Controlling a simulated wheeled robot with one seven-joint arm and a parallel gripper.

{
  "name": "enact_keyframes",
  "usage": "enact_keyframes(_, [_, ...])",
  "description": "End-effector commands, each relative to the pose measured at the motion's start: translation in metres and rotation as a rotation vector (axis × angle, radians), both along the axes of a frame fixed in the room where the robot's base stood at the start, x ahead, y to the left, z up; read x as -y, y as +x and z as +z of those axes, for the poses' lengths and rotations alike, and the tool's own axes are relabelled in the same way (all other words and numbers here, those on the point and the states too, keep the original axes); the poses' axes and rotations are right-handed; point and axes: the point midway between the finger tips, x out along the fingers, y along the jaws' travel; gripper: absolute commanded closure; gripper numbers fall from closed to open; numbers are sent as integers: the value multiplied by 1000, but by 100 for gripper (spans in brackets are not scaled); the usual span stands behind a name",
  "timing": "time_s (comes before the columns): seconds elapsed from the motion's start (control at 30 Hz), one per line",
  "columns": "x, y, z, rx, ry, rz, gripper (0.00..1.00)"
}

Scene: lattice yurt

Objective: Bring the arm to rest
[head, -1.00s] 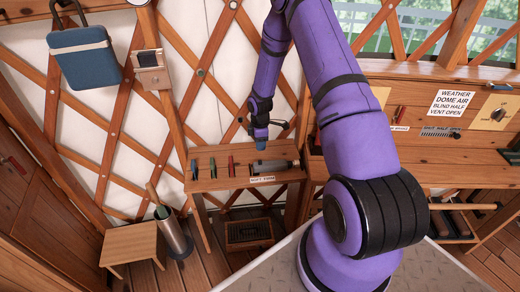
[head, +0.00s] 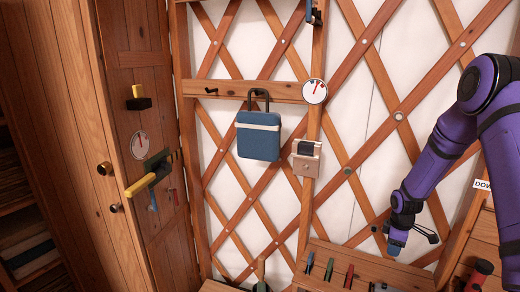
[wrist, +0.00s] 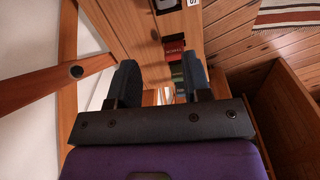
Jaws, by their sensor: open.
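My purple arm (head: 435,165) hangs bent at the right of the head view. My gripper (head: 396,246) points down at its lower end, above the small wooden shelf with tools. In the wrist view my gripper (wrist: 160,85) shows two dark fingers set well apart. I see nothing held between them. Red and green items (wrist: 175,55) lie beyond the fingers, apart from them.
A wooden tool shelf (head: 350,258) stands below my gripper. A blue bag (head: 258,140) hangs from a peg rail on the lattice wall. A small wooden box (head: 306,158) and a round dial (head: 314,91) are beside it. A wooden door (head: 140,80) is at left.

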Motion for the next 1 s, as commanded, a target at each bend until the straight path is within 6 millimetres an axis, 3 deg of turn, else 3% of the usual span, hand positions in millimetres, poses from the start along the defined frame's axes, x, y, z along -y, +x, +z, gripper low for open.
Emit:
enact_keyframes(0.03, [-4, 1, 25, 18, -12, -22, 55])
enact_keyframes(0.1, [-10, -1, 53, 32, -22, -60, 55])
enact_keyframes(0.5, [-50, -38, 197, 135, -47, -279, 55])
enact_keyframes(0.77, [-79, -82, 274, 208, -31, -425, 55])
enact_keyframes(1.0, [-105, -134, 330, 271, 5, -555, 55])
